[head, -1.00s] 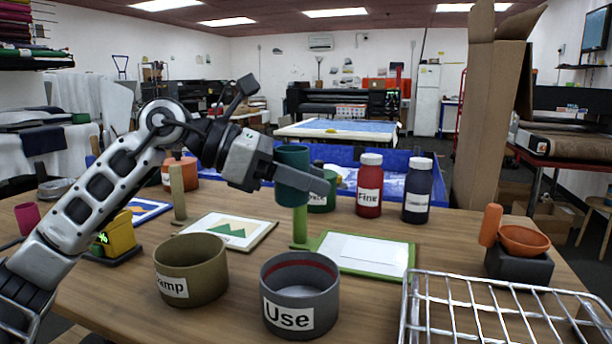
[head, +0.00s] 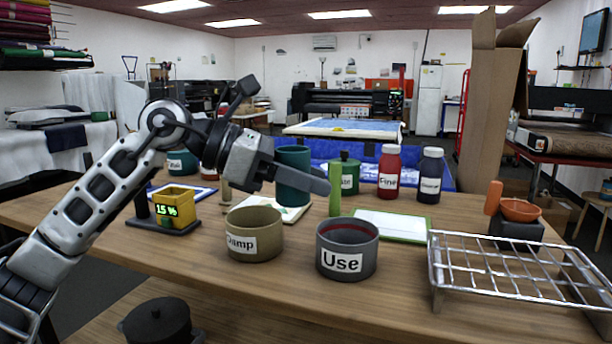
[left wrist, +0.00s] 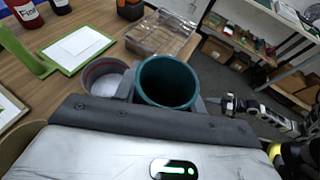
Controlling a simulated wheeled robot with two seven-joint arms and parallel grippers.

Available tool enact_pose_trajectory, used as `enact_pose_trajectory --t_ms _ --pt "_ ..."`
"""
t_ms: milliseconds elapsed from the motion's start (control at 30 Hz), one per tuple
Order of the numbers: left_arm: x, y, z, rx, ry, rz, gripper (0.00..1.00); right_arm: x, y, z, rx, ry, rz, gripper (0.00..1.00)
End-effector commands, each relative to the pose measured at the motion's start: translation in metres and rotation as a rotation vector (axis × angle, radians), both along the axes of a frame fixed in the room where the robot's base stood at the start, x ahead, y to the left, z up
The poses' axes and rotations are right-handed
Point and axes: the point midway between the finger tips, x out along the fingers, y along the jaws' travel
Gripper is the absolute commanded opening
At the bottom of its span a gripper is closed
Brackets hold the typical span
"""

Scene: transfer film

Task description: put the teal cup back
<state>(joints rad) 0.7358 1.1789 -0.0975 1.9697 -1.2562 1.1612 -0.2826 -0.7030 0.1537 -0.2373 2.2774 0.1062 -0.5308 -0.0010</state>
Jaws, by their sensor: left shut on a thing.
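The teal cup (head: 293,162) is held in my left gripper (head: 300,180), which is shut on it. The cup is upright above the table (head: 200,265), beyond the grey "Use" pot (head: 347,250) and the olive "Damp" pot (head: 254,234). In the left wrist view the cup (left wrist: 167,82) shows its open mouth and looks empty inside. It partly covers the grey pot (left wrist: 103,82) there. What looks like my right gripper (left wrist: 232,103) is small at the right of the left wrist view; its jaws are unclear.
A green post (head: 335,190) stands right beside the left fingertips. A wire rack (head: 510,265) fills the table's right side. Red (head: 389,172) and dark (head: 430,177) bottles stand behind. A teal labelled pot (head: 182,163) is at the back left. A black lidded pot (head: 157,322) sits lower down.

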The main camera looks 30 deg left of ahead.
Motion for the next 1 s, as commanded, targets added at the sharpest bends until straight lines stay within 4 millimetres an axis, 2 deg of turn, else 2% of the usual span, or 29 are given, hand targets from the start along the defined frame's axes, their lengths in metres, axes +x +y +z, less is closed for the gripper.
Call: enact_pose_trajectory --t_ms 33,267,467,800,1000 --pt "-0.002 -0.007 -0.012 0.003 0.009 -0.005 0.17 -0.001 0.000 -0.001 0.001 0.004 0.000 0.00" --pt "-0.011 -0.037 -0.050 0.002 0.009 -0.014 0.17 0.004 0.000 0.003 0.002 -0.012 -0.001 0.00" --pt "-0.021 -0.072 -0.093 0.001 0.007 -0.025 0.17 0.008 0.000 0.007 0.004 -0.023 -0.004 0.00" --pt "-0.042 -0.147 -0.186 -0.011 0.010 -0.044 0.17 0.005 -0.001 0.005 0.003 -0.016 -0.006 0.00" --pt "-0.051 -0.182 -0.232 -0.011 0.011 -0.048 0.17 0.003 -0.001 0.003 0.002 -0.010 -0.006 0.00"
